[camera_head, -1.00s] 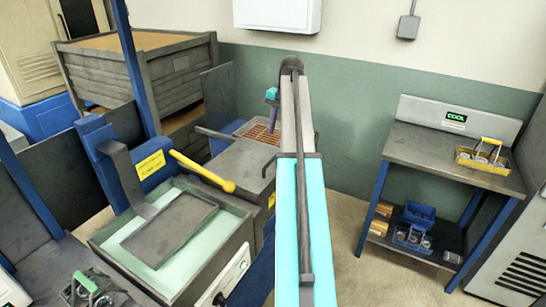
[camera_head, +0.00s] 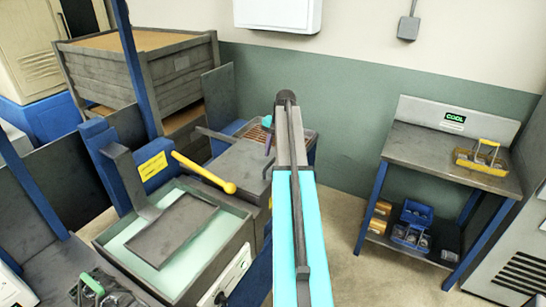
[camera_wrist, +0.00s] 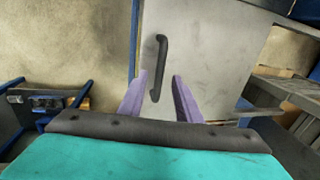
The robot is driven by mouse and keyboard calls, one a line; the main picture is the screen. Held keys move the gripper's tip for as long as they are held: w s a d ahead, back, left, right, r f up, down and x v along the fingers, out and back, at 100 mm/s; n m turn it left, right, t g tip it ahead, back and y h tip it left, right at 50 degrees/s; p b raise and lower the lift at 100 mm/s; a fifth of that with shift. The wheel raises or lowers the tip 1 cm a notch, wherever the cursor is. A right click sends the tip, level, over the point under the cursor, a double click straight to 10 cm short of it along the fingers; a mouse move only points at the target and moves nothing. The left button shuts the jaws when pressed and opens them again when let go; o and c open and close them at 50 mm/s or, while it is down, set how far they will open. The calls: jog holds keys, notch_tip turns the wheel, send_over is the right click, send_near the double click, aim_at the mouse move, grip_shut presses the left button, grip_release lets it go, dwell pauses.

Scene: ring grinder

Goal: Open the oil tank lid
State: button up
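The oil tank lid appears as a flat grey panel (camera_wrist: 205,50) with a dark bar handle (camera_wrist: 159,65) in the wrist view. In the head view I take the grey box top (camera_head: 235,160), left of my arm, to be this lid. My gripper (camera_wrist: 160,78) has two purple fingers, spread apart and empty. In the wrist view the handle lies between and ahead of the fingertips; I see no contact. In the head view my arm hides most of my gripper, and only a purple bit (camera_head: 268,143) shows beside it.
A yellow lever (camera_head: 205,172) reaches over the machine, left of the lid. A tank with pale liquid (camera_head: 200,245) stands in front. An orange grate (camera_head: 258,132) is behind the lid. A workbench (camera_head: 440,160) stands right, with clear floor between.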

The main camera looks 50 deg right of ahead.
aim_at(271, 162)
jog(key=shift+w+f+p, duration=0.15)
jog(key=shift+f+p, duration=0.05)
jog(key=shift+f, duration=0.55)
jog(key=shift+w+f+p, duration=0.1)
jog(key=shift+f+p, duration=0.05)
jog(key=shift+f, duration=0.6)
